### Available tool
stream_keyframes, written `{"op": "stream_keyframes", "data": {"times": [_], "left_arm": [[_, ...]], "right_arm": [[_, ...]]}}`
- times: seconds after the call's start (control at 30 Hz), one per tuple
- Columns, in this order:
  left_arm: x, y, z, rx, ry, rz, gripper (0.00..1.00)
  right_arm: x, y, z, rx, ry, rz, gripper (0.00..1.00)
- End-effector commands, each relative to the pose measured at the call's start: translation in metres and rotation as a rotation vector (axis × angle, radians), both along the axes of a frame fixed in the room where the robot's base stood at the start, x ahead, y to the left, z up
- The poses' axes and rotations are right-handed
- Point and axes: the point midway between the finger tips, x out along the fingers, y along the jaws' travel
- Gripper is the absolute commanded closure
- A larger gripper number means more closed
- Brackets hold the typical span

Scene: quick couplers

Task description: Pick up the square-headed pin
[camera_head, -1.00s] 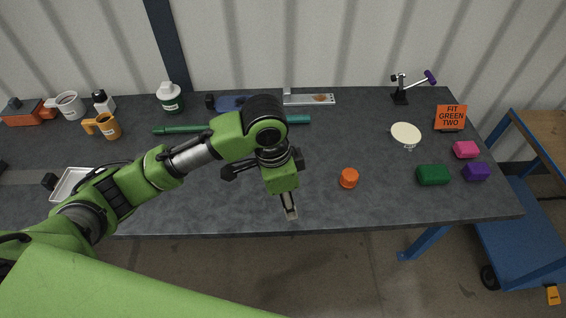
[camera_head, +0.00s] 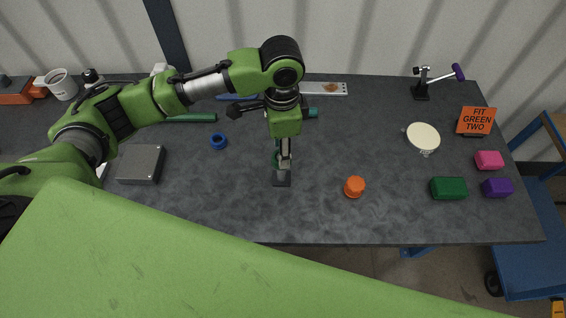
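My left gripper (camera_head: 284,160) points down over the middle of the dark table (camera_head: 320,218). A small dark grey square piece (camera_head: 282,179) lies at its fingertips, with a bit of green showing beside the fingers. The fingers are seen nearly edge-on, so I cannot tell whether they are open or shut, or touch the piece. I cannot make out for certain which thing is the square-headed pin; the gripper hides part of this spot. My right gripper is not in view.
A blue ring (camera_head: 219,142) and a grey box (camera_head: 141,165) lie left of the gripper. An orange cap (camera_head: 354,187), a cream round dish (camera_head: 423,138), a green block (camera_head: 449,188) and a "FIT GREEN TWO" sign (camera_head: 477,121) are to the right. Table between gripper and cap is clear.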

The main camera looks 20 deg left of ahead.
Motion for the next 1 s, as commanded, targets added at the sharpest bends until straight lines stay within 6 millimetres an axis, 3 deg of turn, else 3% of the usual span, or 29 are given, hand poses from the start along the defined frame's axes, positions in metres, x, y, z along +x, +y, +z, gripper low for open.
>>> {"op": "stream_keyframes", "data": {"times": [0.1, 0.2, 0.43, 0.7, 1.0], "left_arm": [[-0.001, 0.001, -0.023, 0.001, 0.003, 0.0, 0.63], [-0.001, 0.0, -0.036, 0.0, 0.001, -0.001, 0.63], [0.0, 0.0, -0.054, 0.0, 0.001, 0.0, 0.63], [-0.001, -0.001, -0.093, 0.0, 0.001, -0.001, 0.63], [0.0, 0.0, -0.1, 0.0, -0.001, -0.001, 0.63]], "right_arm": [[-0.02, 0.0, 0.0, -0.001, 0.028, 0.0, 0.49], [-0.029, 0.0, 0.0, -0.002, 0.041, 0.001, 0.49], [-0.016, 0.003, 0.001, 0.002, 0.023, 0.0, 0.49], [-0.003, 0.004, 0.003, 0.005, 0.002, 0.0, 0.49], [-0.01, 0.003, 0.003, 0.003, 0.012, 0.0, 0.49]]}}
